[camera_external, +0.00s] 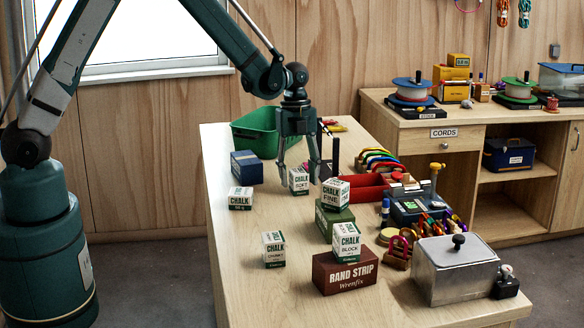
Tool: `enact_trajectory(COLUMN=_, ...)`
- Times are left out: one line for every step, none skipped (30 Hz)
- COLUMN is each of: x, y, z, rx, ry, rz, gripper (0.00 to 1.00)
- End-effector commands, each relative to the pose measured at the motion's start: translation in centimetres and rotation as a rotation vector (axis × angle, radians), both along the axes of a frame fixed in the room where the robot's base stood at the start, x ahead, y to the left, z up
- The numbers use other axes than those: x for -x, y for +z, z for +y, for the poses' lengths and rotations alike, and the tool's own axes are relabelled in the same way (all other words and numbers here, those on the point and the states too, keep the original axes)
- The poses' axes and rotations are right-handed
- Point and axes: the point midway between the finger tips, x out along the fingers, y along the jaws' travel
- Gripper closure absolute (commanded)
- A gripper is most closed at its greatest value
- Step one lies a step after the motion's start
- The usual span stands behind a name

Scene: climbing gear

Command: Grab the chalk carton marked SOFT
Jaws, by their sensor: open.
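The white and green chalk carton marked SOFT (299,183) stands upright on the wooden table, towards its far half. My gripper (299,172) points down over it with its fingers open. In this view one finger shows on each side of the carton, and the right finger partly covers its right edge. No contact is visible, and I cannot tell the exact depth of the fingers relative to the carton.
A blue box (246,168), green bin (252,138) and red tray (362,188) stand nearby.

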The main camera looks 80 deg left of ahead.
Motion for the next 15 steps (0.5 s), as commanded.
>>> enact_trajectory(x=-0.02, y=-0.43, z=-0.06, rx=0.000, ry=0.000, rz=0.000, gripper=0.54)
enact_trajectory(x=0.00, y=-0.62, z=-0.10, rx=0.000, ry=0.000, rz=0.000, gripper=0.54)
enact_trajectory(x=0.02, y=-0.82, z=-0.14, rx=0.000, ry=0.000, rz=0.000, gripper=0.54)
enact_trajectory(x=0.03, y=-0.93, z=-0.16, rx=0.000, ry=0.000, rz=0.000, gripper=0.54)
enact_trajectory(x=0.02, y=-1.02, z=-0.18, rx=0.000, ry=0.000, rz=0.000, gripper=0.54)
enact_trajectory(x=0.02, y=-1.08, z=-0.19, rx=0.000, ry=0.000, rz=0.000, gripper=0.54)
enact_trajectory(x=0.02, y=-1.11, z=-0.19, rx=0.000, ry=0.000, rz=0.000, gripper=0.54)
enact_trajectory(x=0.02, y=-1.12, z=-0.19, rx=0.000, ry=0.000, rz=0.000, gripper=0.54)
enact_trajectory(x=0.02, y=-1.13, z=-0.19, rx=0.000, ry=0.000, rz=0.000, gripper=0.54)
enact_trajectory(x=0.02, y=-1.12, z=-0.19, rx=0.000, ry=0.000, rz=0.000, gripper=0.54)
enact_trajectory(x=0.02, y=-1.12, z=-0.19, rx=0.000, ry=0.000, rz=0.000, gripper=0.54)
enact_trajectory(x=0.02, y=-1.12, z=-0.19, rx=0.000, ry=0.000, rz=0.000, gripper=0.54)
enact_trajectory(x=0.01, y=-1.12, z=-0.19, rx=0.000, ry=0.000, rz=0.000, gripper=0.54)
enact_trajectory(x=0.02, y=-1.12, z=-0.19, rx=0.000, ry=0.000, rz=0.000, gripper=0.54)
enact_trajectory(x=0.02, y=-1.12, z=-0.19, rx=0.000, ry=0.000, rz=0.000, gripper=0.54)
